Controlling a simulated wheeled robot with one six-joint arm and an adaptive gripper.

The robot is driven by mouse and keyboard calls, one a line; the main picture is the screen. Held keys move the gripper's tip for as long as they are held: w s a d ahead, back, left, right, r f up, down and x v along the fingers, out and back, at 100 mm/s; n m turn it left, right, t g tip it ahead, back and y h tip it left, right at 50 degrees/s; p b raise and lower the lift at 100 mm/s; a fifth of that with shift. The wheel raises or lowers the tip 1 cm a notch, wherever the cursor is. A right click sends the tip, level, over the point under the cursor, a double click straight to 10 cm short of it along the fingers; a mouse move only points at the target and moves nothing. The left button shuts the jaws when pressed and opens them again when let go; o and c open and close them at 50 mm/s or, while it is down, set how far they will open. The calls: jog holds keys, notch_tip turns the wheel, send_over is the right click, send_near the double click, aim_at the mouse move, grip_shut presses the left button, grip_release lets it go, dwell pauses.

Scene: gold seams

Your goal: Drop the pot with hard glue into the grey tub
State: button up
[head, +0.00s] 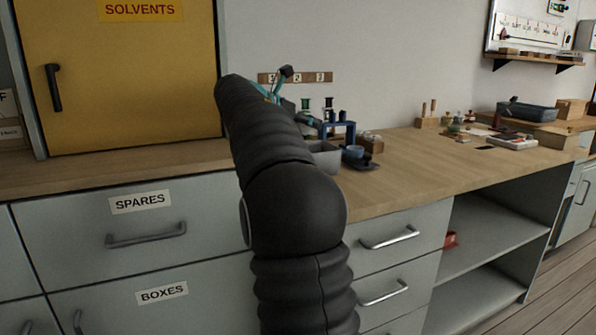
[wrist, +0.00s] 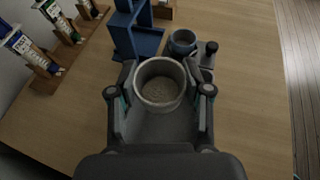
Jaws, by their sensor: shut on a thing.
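My gripper (wrist: 160,100) is shut on a round pot (wrist: 158,91) with a pale rim, one finger on each side. The pot is upright and its dull beige-grey contents show from above. The grey tub (head: 325,158) stands on the bench in the head view, partly hidden behind my arm. In the wrist view the grey tub (wrist: 160,128) shows beneath the pot and between the fingers. How high the pot is above the tub's floor I cannot tell. In the head view the held pot is not clear.
A blue stand (wrist: 137,40) and a blue cup (wrist: 183,42) are just beyond the tub. A rack with tubes (wrist: 62,35) stands by the wall.

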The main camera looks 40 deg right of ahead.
jog(key=shift+f+b, duration=1.9)
jog(key=shift+f, duration=0.1)
jog(key=o, duration=0.9)
jog(key=shift+c, duration=0.2)
jog(key=v, duration=1.2)
jog(key=shift+r, duration=0.1)
